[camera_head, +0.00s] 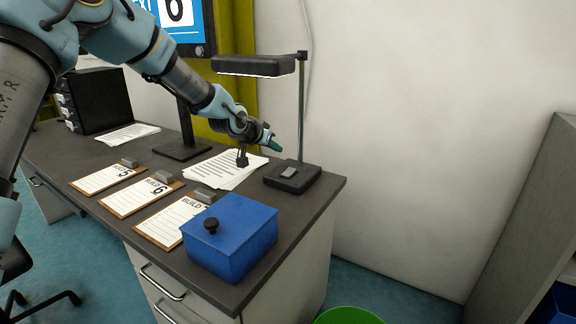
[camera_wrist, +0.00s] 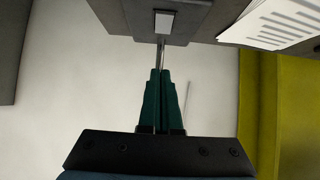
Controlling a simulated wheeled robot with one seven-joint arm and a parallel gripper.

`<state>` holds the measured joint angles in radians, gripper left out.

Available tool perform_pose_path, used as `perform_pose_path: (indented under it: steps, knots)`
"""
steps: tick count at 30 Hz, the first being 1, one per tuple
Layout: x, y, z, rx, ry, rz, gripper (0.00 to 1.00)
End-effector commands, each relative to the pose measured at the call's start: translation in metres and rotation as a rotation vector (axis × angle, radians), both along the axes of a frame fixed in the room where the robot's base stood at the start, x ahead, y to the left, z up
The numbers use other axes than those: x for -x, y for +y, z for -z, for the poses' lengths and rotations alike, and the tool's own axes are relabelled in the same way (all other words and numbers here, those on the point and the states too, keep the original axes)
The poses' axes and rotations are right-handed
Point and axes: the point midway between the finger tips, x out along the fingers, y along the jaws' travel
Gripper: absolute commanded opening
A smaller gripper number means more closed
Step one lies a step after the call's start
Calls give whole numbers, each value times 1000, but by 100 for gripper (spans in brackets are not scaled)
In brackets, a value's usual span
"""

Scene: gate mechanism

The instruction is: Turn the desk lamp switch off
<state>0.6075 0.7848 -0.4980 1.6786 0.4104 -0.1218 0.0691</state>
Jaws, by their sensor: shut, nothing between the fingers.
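The desk lamp (camera_head: 252,66) stands at the desk's back right corner, with a dark head on a thin post. Its square dark base (camera_head: 292,178) carries a small grey switch (camera_head: 288,171) on top. The switch also shows as a pale rectangle in the wrist view (camera_wrist: 164,22). A bright strip under the lamp head looks lit. My gripper (camera_head: 270,143) is shut and empty. Its green fingertips are above and left of the lamp base in the head view, apart from the switch. In the wrist view the closed fingers (camera_wrist: 162,75) point toward the base.
A blue box (camera_head: 231,236) with a black knob stands at the desk's front right. Clipboards (camera_head: 140,196) and loose papers (camera_head: 222,168) lie on the desk (camera_head: 95,157). A monitor (camera_head: 182,20) stands behind my arm. A white wall is behind the lamp.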

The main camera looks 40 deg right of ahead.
Motion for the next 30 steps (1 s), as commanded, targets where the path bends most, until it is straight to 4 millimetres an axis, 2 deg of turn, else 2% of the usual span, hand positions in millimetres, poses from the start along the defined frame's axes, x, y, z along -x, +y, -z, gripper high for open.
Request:
perform_pose_path:
  steps: [14, 21, 30]
  knots:
    - [-17, -69, 54, -2, 1, 1, 0]
    - [-19, -72, 85, -2, 1, -1, 0]
    - [-19, -73, 93, -1, 0, -1, 0]
